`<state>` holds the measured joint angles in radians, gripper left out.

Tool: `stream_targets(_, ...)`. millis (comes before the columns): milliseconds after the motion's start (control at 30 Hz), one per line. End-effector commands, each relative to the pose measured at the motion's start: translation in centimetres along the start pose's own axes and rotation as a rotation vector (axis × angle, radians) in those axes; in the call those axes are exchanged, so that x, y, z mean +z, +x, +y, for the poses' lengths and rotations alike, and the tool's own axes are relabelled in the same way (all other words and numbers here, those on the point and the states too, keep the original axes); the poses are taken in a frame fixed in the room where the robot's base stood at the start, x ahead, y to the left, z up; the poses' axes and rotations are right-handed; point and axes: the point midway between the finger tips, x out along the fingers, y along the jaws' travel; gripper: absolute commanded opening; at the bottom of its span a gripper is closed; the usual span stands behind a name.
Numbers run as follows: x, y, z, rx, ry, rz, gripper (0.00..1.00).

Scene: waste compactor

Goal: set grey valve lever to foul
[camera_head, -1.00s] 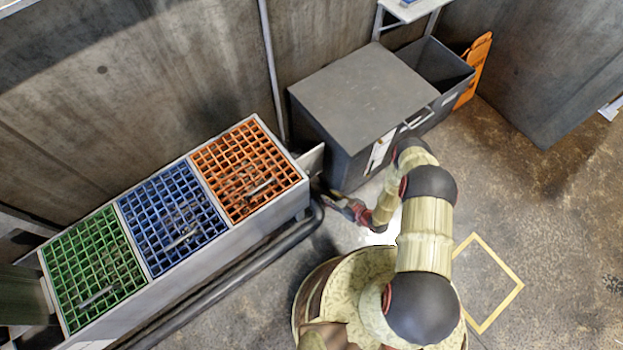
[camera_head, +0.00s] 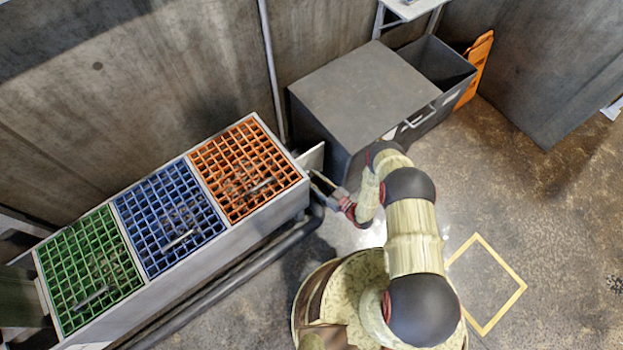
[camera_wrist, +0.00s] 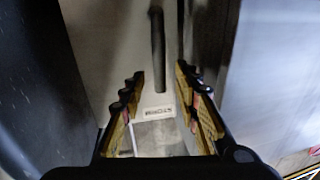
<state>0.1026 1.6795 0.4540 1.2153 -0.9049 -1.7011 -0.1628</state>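In the wrist view a dark grey bar, likely the valve lever (camera_wrist: 158,52), stands upright in the picture against a pale panel (camera_wrist: 105,45). A small label that seems to read "STORM" (camera_wrist: 158,112) is below its lower end. My gripper (camera_wrist: 159,75) is open, with one finger on each side of the lower part of the bar and gaps on both sides. I cannot tell how deep the bar lies between the fingers. In the head view my gripper (camera_head: 322,184) is at the right end of the grate trough; the lever cannot be made out there.
The trough with green, blue and orange grates (camera_head: 245,165) is on the left. A dark grey box (camera_head: 360,95) stands close behind my gripper. A dark pipe (camera_head: 270,250) runs along the trough's front.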

Motion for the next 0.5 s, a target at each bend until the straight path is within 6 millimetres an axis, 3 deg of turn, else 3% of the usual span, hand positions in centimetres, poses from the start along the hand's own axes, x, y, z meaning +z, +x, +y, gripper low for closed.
stream_targets(367,-0.03,0.71,0.02,0.001,0.001,0.0,0.32)
stream_targets(500,-0.02,0.69,0.02,0.001,0.001,-0.001,0.24)
